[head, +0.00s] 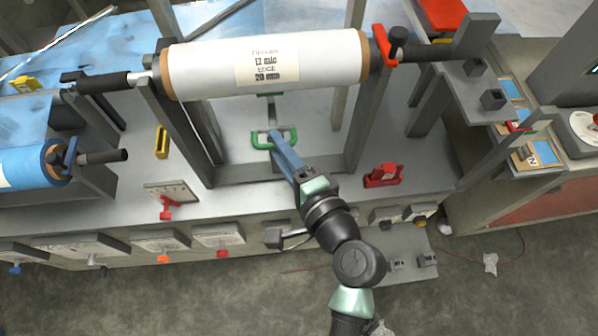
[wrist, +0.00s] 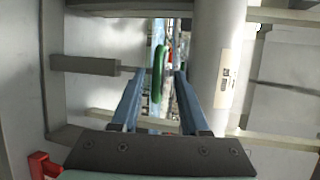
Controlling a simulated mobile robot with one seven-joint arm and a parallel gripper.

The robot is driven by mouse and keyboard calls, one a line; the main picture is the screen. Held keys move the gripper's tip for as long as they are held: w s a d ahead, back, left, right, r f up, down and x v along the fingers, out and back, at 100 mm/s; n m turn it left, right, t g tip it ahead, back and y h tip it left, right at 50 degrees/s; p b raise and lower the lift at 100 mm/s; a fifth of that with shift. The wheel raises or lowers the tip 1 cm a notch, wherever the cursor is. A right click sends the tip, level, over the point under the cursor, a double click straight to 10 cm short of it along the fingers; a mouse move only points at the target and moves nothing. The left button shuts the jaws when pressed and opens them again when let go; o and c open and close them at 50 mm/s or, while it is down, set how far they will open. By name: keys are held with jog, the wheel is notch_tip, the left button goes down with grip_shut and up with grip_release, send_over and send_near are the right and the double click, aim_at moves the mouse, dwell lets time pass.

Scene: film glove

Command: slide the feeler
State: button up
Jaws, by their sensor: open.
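A green U-shaped handle (head: 291,134), which I take to be the feeler, sits under the white film roll on a dark bar between the grey uprights. In the wrist view the green handle (wrist: 158,70) stands upright in the picture. My gripper (head: 275,139) reaches its blue fingers to the handle from the front. In the wrist view my gripper (wrist: 158,78) is open, with one finger on each side of the green handle. The fingers look apart from it. I cannot tell how deep the handle lies between the tips.
The labelled white roll (head: 210,70) spans the uprights just behind and above my gripper. A red clamp-like piece (head: 383,175) stands on the bench to the right. A yellow block (head: 162,142) and a tilted gauge plate (head: 172,192) lie left. A blue roll (head: 30,165) is far left.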

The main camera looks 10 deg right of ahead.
jog(key=b+v, duration=0.1)
jog(key=v, duration=0.6)
jog(key=shift+s, duration=0.2)
jog(key=shift+d, duration=0.15)
